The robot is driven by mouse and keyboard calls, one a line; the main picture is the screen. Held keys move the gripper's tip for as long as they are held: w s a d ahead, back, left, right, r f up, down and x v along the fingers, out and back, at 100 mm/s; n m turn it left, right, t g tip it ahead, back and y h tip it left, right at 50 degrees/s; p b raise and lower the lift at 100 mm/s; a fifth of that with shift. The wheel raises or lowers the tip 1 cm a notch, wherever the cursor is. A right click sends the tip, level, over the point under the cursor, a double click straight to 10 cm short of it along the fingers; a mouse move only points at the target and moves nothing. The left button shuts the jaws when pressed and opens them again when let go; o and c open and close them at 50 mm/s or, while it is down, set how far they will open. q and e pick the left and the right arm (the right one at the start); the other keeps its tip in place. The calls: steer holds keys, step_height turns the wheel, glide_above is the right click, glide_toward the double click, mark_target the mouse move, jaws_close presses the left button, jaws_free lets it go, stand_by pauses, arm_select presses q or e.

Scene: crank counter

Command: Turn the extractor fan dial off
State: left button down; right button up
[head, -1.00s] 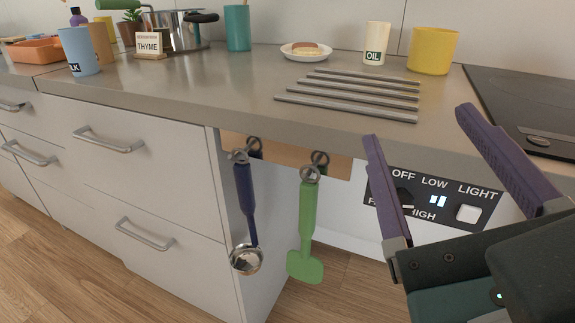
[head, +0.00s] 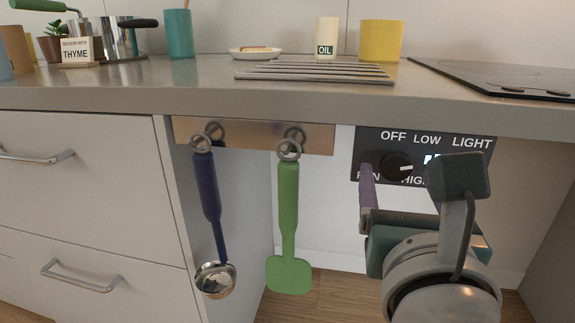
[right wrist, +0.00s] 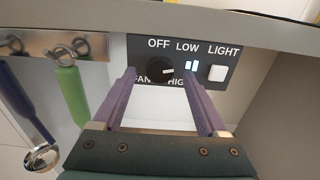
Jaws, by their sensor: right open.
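The fan dial (head: 396,166) is a black round knob on a dark control panel (head: 368,142) under the counter edge. It also shows in the right wrist view (right wrist: 159,71). Its white mark points right, toward the side where LOW and HIGH are printed; OFF is printed above the dial. My right gripper (head: 400,180) is open, its purple fingers pointing at the panel. In the right wrist view the fingers (right wrist: 162,80) stand on either side of the dial, with nothing held. I cannot tell how far the tips are from the panel. My left gripper is out of view.
A white light switch (right wrist: 217,73) and a lit indicator (right wrist: 192,65) sit right of the dial. A blue-handled ladle (head: 207,190) and a green spatula (head: 288,200) hang from a rail left of the panel. A cooktop (head: 500,78) lies above on the counter.

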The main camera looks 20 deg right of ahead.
steer(key=shift+w+d, duration=0.35)
steer(key=shift+w, duration=0.15)
jaws_close()
stand_by(0.3)
